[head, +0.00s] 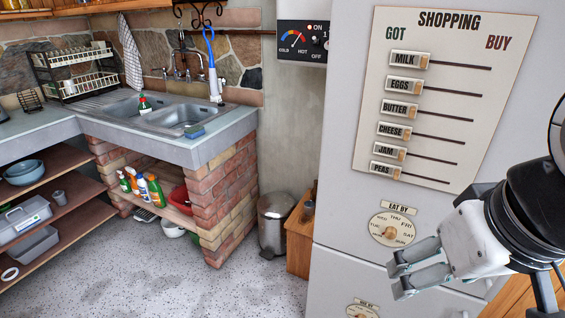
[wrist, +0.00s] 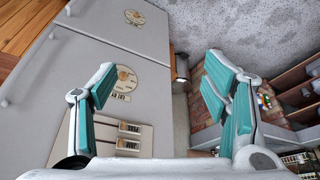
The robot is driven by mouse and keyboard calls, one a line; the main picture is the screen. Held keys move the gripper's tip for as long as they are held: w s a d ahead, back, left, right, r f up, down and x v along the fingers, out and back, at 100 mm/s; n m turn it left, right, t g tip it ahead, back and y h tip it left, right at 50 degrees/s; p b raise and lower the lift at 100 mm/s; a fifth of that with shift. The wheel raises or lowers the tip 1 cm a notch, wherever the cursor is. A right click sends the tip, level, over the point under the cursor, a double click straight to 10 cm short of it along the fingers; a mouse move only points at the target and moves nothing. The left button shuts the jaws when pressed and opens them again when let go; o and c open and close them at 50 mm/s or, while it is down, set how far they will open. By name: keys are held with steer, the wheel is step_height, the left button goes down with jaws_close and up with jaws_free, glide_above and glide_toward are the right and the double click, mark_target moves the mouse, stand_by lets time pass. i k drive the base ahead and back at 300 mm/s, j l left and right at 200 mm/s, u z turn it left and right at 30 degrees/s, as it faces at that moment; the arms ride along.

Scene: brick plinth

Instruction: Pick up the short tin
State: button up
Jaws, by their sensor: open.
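My gripper (head: 400,279) is at the lower right in the head view, in front of the fridge. Its two fingers point left and are apart, with nothing between them. In the wrist view my gripper (wrist: 160,84) also shows open and empty, with the fridge and floor beyond it. I cannot make out a short tin for certain in either view. A small dark cylindrical object (head: 308,209) stands on a low wooden unit beside the fridge, too small to identify. A grey cup-like container (head: 59,198) sits on the left shelves.
The tall grey fridge (head: 340,215) with a shopping board (head: 450,100) fills the right side. A brick plinth (head: 228,200) carries the sink (head: 160,112), with bottles beneath. A metal bin (head: 275,222) stands between them. The speckled floor (head: 170,280) in front is clear.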

mark_target(309, 210)
steer(key=i+j+z, duration=0.1)
steer(key=i+j, duration=0.15)
steer(key=i+j+z, duration=0.25)
steer(key=i+j, duration=0.2)
steer(key=j, duration=0.2)
steer(key=i+j+z, duration=0.1)
steer(key=i+j, duration=0.15)
steer(key=i+j+z, duration=0.15)
steer(key=j, duration=0.3)
steer(key=i+j+z, duration=0.1)
steer(key=j, duration=0.3)
steer(key=i+j+z, duration=0.15)
steer(key=i+j, duration=0.15)
steer(key=i+j+z, duration=0.1)
steer(key=j, duration=0.4)
